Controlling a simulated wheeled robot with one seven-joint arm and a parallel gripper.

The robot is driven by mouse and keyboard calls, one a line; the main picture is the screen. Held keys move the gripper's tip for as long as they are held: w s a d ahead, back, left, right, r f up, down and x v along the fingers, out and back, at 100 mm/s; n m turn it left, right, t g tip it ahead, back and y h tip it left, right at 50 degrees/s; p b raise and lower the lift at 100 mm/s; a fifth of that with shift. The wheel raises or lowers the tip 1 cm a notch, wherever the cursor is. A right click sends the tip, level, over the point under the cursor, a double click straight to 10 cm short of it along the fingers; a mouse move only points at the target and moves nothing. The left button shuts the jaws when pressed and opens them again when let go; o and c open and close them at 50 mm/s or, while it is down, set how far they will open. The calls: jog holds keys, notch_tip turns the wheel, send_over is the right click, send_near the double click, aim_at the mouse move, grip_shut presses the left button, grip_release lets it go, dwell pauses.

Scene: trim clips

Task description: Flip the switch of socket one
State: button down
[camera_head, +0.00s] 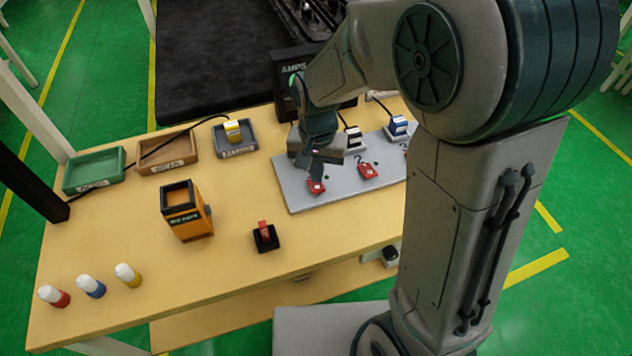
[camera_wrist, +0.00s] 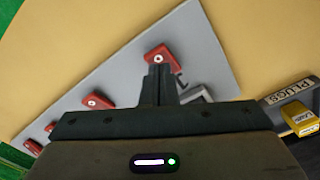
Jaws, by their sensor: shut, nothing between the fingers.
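A grey socket board (camera_head: 300,199) lies on the table with a row of red switches along its near edge. The switch of socket one (camera_head: 316,187) is the leftmost in the head view. It also shows in the wrist view (camera_wrist: 161,57), just beyond my fingertips, beside a printed "1". My gripper (camera_head: 316,175) is shut and empty, pointing down close over this switch; its fingertips show in the wrist view (camera_wrist: 158,72). I cannot tell whether they touch the switch. Socket one itself is mostly hidden by my gripper. The switch of socket two (camera_head: 368,171) stands to the right.
White and dark plugs (camera_head: 397,126) stand in sockets further right. A grey tray with a yellow plug (camera_head: 232,128) stands behind left. An orange box (camera_head: 182,212), a black-based red switch (camera_head: 265,237) and several capped cylinders (camera_head: 92,287) stand on the table. My arm hides the board's right end.

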aim_at(317, 186)
jog(key=shift+f+b, duration=1.05)
jog(key=shift+f, duration=0.35)
dwell(0.8)
jog(key=shift+r, duration=0.1)
jog(key=shift+r+p, duration=2.7)
jog(key=shift+r, duration=0.8)
jog(key=s+d+r+n+t, duration=0.3)
jog(key=s+d+r, duration=0.6)
jog(key=s+d, duration=0.3)
jog(key=shift+s+r, duration=0.4)
jog(key=shift+w, duration=0.1)
